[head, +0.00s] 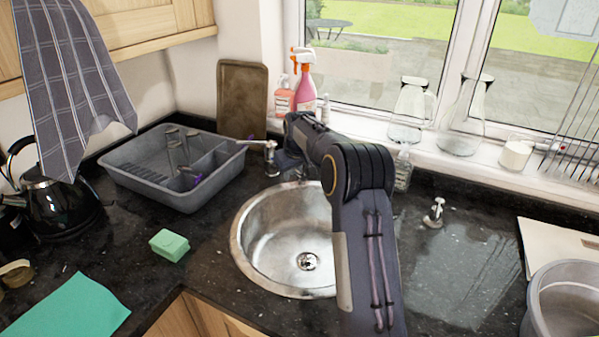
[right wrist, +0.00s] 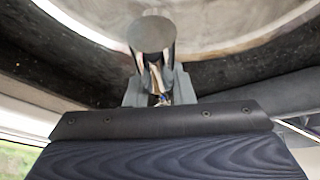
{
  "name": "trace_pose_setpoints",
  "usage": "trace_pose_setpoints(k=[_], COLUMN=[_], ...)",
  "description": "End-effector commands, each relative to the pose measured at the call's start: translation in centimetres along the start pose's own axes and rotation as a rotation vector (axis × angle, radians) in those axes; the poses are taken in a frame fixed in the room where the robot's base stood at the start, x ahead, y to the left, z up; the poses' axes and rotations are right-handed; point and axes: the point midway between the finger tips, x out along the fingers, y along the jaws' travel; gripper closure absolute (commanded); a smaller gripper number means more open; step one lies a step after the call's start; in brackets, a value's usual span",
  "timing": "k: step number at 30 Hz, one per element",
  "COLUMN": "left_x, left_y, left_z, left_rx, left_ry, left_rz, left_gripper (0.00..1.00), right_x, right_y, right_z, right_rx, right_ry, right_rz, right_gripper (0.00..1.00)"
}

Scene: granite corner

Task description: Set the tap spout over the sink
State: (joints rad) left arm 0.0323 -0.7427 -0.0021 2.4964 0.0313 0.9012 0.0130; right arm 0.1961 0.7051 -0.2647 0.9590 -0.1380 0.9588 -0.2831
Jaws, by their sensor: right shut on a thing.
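The chrome tap (head: 271,158) stands behind the round steel sink (head: 262,245), near its back left rim. A thin bar at its top points left toward the dish rack. My right arm reaches over the sink's right side. Its gripper (head: 290,160) is at the tap and hides part of it. In the right wrist view, my right gripper (right wrist: 157,90) is shut on a shiny metal part of the tap (right wrist: 151,35), which I take for the spout; the sink rim (right wrist: 235,40) shows beyond. The spout's exact direction is partly hidden. My left gripper is not in view.
A grey dish rack (head: 125,178) stands left of the tap. A green sponge (head: 169,245) lies left of the sink. Bottles (head: 304,88) and glass jugs (head: 410,105) line the sill. A grey pot (head: 565,300) stands at the right. The sink bowl looks empty.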

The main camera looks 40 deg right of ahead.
Motion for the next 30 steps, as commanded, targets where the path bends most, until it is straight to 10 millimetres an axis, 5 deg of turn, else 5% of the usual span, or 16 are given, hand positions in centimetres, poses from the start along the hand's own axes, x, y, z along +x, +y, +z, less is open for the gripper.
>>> trace_pose_setpoints(k=[20,21,24,30], left_x=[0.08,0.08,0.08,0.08], left_y=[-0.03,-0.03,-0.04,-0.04], left_z=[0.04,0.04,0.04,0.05], left_rx=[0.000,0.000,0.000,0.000], left_ry=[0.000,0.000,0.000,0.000], left_rz=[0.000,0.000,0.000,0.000], left_gripper=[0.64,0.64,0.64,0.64], right_x=[-0.14,-0.14,-0.13,-0.10], right_y=[-0.97,-0.97,-0.97,-0.98], right_z=[-0.15,-0.15,-0.15,-0.13], right_rx=[0.058,0.058,0.058,0.058], right_ry=[-0.006,-0.006,-0.006,-0.006], right_rz=[0.025,0.025,0.024,0.024], right_gripper=[1.00,0.73,0.60,0.57])
